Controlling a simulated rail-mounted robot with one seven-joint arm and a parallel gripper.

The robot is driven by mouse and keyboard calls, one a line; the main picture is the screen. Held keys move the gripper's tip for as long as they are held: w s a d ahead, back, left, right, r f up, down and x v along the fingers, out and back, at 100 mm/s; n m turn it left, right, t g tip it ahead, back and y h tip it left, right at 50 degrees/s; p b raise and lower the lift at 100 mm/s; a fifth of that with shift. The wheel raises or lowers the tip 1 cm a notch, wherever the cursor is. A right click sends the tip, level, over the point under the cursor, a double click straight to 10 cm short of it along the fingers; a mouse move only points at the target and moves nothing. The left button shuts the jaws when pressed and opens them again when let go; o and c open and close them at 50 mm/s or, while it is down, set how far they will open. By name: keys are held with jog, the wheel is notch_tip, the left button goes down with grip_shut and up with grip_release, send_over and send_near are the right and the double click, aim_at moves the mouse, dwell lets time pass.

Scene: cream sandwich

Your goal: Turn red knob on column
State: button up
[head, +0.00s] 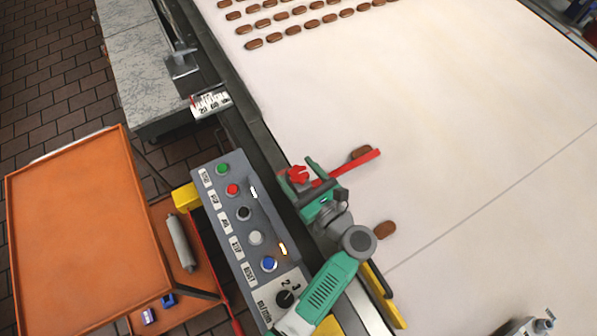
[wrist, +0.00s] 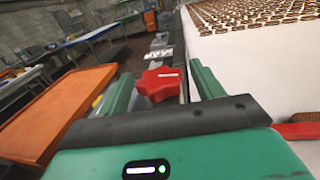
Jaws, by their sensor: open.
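The red knob (head: 299,174) is a lobed star shape at the edge of the conveyor, beside the red bar (head: 345,167). It also shows in the wrist view (wrist: 160,84), straight ahead between my two green fingers. My gripper (head: 297,168) is open, with its fingers reaching to either side of the knob in the head view. In the wrist view my gripper (wrist: 158,88) has a finger left and a finger right of the knob, with visible gaps. I cannot tell how deep the knob sits between the fingertips. The column under the knob is mostly hidden.
A grey control panel (head: 225,173) with coloured buttons stands left of my arm. The white conveyor belt (head: 440,130) carries rows of brown biscuits (head: 254,44); two loose ones lie near my arm. An orange tray table (head: 75,220) is at the left.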

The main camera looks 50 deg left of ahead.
aim_at(305, 182)
jog(key=d, duration=0.7)
jog(key=shift+s+d, duration=0.3)
jog(key=shift+s, duration=0.1)
